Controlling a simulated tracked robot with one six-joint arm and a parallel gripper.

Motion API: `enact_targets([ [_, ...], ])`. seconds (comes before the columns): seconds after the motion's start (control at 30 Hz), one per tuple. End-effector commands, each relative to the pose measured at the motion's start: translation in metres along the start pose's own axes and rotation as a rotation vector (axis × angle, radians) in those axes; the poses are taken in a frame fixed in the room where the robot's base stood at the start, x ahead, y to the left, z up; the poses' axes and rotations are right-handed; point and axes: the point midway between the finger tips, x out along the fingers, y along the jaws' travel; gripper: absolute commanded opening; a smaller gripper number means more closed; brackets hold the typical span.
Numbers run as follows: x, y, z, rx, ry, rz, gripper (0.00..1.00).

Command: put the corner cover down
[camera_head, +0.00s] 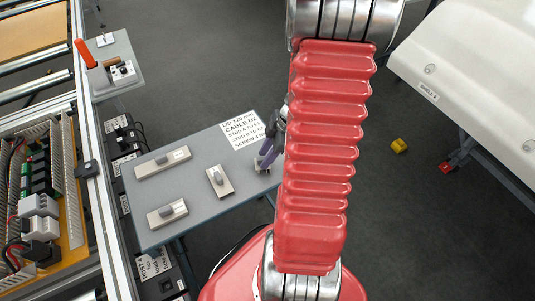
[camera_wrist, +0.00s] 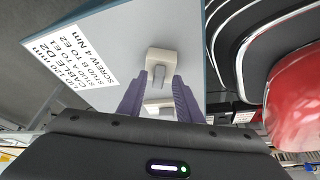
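My gripper (camera_wrist: 159,77) has two purple fingers that stand apart, one on each side of the grey knob of a beige cover (camera_wrist: 164,56), apparently the corner cover. A gap seems to show between knob and fingers. A pale, labelled part (camera_wrist: 158,105) shows lower between the fingers; I cannot tell if it belongs to the same piece. In the head view my gripper (camera_head: 266,158) points down at the right edge of the grey table (camera_head: 205,150), and the cover is mostly hidden there. It appears to be at the tabletop; contact is not clear.
Three beige lids with grey knobs lie on the table: a long one (camera_head: 150,167), a short one (camera_head: 225,186) and another (camera_head: 159,219). A printed sheet (camera_head: 243,130) lies at the back right. The wiring panel (camera_head: 40,190) is at left. A yellow object (camera_head: 399,146) is on the floor.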

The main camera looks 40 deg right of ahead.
Motion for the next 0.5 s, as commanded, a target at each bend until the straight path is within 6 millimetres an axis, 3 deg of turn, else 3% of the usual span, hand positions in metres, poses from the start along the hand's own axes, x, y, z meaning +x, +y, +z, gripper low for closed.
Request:
enact_targets([
  [0.27, -0.028, 0.001, 0.0, -0.001, -0.002, 0.006, 0.32],
  [0.5, -0.068, 0.001, 0.001, -0.001, -0.002, 0.006, 0.32],
])
